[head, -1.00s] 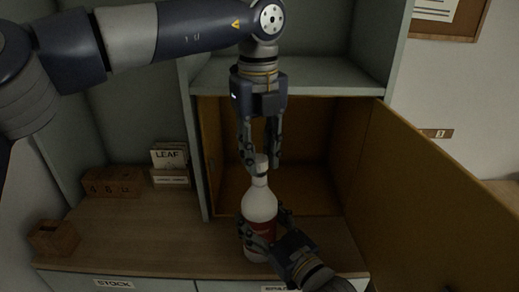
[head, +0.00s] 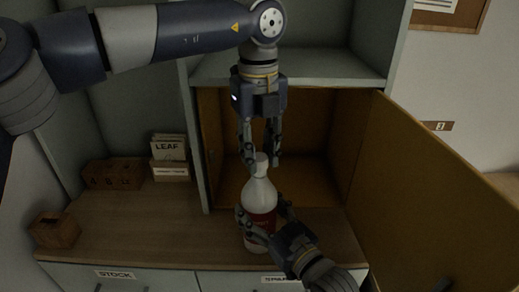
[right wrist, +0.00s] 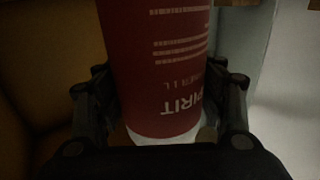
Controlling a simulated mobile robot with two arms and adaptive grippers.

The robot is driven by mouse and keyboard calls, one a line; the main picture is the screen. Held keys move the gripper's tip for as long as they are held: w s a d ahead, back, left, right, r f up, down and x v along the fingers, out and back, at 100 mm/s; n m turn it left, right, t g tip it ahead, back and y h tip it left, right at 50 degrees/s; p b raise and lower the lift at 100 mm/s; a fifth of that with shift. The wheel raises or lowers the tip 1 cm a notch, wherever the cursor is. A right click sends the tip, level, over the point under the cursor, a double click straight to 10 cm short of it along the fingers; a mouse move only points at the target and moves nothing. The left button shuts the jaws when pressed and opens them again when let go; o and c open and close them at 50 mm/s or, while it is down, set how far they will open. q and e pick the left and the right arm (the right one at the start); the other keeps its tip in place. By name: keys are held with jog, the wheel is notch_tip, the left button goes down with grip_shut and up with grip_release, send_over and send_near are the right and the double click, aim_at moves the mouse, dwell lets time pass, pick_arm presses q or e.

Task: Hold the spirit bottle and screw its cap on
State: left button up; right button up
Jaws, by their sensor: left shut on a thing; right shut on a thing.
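The spirit bottle (head: 260,198) is white with a red label and stands upright near the counter's front edge, before the open cabinet. Its red label (right wrist: 165,65) fills the middle of the right wrist view. My right gripper (head: 264,215) is shut around the bottle's body from the front right. The white cap (head: 261,160) is at the top of the bottle's neck. My left gripper (head: 261,157) points straight down and is shut on the cap. The fingers partly hide the cap, so I cannot tell how far it sits on the thread.
An open ochre cabinet door (head: 432,190) stands on the right.

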pick_arm(q)
jog(key=shift+f, duration=0.5)
